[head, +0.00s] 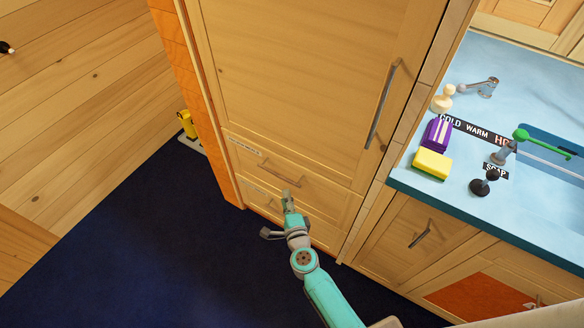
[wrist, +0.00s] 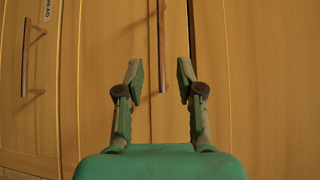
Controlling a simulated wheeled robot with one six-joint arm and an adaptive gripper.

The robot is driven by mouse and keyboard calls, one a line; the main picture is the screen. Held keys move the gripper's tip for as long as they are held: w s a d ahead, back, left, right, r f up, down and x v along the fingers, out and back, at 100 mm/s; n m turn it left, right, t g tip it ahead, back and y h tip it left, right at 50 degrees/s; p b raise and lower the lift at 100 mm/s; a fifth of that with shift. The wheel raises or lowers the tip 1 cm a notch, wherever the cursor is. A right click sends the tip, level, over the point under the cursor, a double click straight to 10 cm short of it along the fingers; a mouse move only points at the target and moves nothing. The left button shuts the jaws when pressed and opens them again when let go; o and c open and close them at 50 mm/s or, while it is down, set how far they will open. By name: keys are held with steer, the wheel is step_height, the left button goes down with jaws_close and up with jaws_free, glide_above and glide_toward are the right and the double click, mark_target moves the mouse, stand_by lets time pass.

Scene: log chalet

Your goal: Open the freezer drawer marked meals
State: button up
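A tall wooden freezer front (head: 300,85) has two drawers below its big door. The upper drawer (head: 325,188) is closed; its label is too small to read, and its bar handle (head: 282,174) is in plain view. The lower drawer (head: 318,227) is closed and partly hidden by my arm. In the wrist view, turned sideways, a label ending in "READ" (wrist: 38,22) is on the left panel. My gripper (head: 288,195) is open and empty before the drawers. In the wrist view a bar handle (wrist: 161,50) appears between its fingertips (wrist: 158,62); I cannot tell the depth gap.
The door has a long handle (head: 383,103). A counter (head: 420,182) at right holds a sponge (head: 432,163), a purple block and a sink. Cabinets with handles are below it. Dark blue floor (head: 150,255) is clear at left; a yellow object (head: 188,124) stands by the wall.

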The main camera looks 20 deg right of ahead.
mark_target(280, 176)
steer(key=w, duration=0.3)
steer(key=w+d+f, duration=0.1)
steer(key=w, duration=0.6)
steer(key=shift+w+d+f, duration=0.2)
steer(key=shift+w+d, duration=0.1)
steer(key=shift+d, duration=0.05)
jaws_close()
